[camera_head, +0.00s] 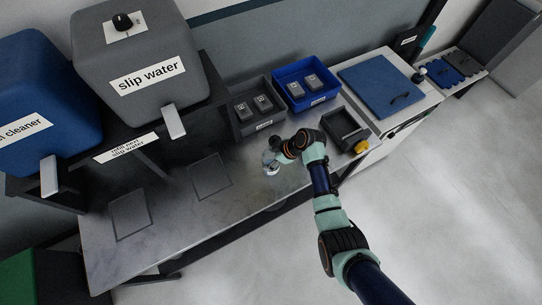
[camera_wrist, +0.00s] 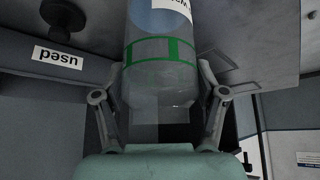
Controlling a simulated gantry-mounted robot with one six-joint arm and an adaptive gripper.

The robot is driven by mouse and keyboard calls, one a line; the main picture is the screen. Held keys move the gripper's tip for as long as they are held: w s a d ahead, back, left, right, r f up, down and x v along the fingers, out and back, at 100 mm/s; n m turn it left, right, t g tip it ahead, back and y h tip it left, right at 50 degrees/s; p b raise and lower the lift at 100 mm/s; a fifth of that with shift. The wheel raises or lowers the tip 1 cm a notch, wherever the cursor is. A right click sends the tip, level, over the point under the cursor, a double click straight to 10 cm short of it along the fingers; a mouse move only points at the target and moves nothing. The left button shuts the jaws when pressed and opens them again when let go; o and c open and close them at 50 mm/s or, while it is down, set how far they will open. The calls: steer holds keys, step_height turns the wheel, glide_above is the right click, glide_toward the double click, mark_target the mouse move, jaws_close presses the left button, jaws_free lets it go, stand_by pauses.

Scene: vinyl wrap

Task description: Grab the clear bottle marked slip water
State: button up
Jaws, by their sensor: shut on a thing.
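A clear bottle (camera_head: 270,164) stands on the grey bench top, near its front edge, in the head view. In the wrist view the bottle (camera_wrist: 160,75) fills the upper middle, with green bands around it and a partly cut-off label. My gripper (camera_wrist: 160,92) has one finger on each side of the bottle and is shut on it. In the head view my gripper (camera_head: 279,156) reaches the bottle from the right, and the wrist hides part of it. The label text is too cut off to read fully.
A grey tank marked slip water (camera_head: 140,55) and a blue cleaner tank (camera_head: 40,90) stand on a raised shelf at left. A grey bin (camera_head: 262,122), a blue bin (camera_head: 302,72) and a dark tray (camera_head: 338,142) sit behind and right. Bench left of the bottle is clear.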

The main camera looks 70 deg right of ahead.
steer(key=c, duration=0.3)
step_height(320, 180, up, 20)
steer(key=shift+r+p, duration=0.1)
steer(key=shift+p, duration=1.05)
